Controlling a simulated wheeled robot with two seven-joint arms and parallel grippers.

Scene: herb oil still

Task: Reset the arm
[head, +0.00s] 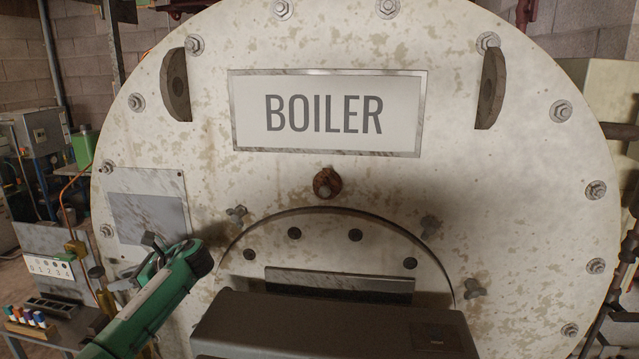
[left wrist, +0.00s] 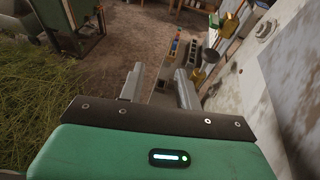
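My left gripper (head: 138,262) is raised in front of the lower left of the boiler's pale round face, on a green arm that comes in from the bottom left. In the left wrist view its two grey fingers (left wrist: 158,74) stand apart with nothing between them, so it is open and empty. The boiler (head: 480,190) fills most of the head view and carries a "BOILER" plate (head: 325,140). My right gripper is in neither view.
A rack of colored vials (head: 28,318) and a numbered panel (head: 48,268) stand at the lower left. In the left wrist view a heap of green plant matter (left wrist: 50,95) lies at left, and the boiler face (left wrist: 245,88) is close at right. Brown floor (left wrist: 125,48) shows beyond the fingers.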

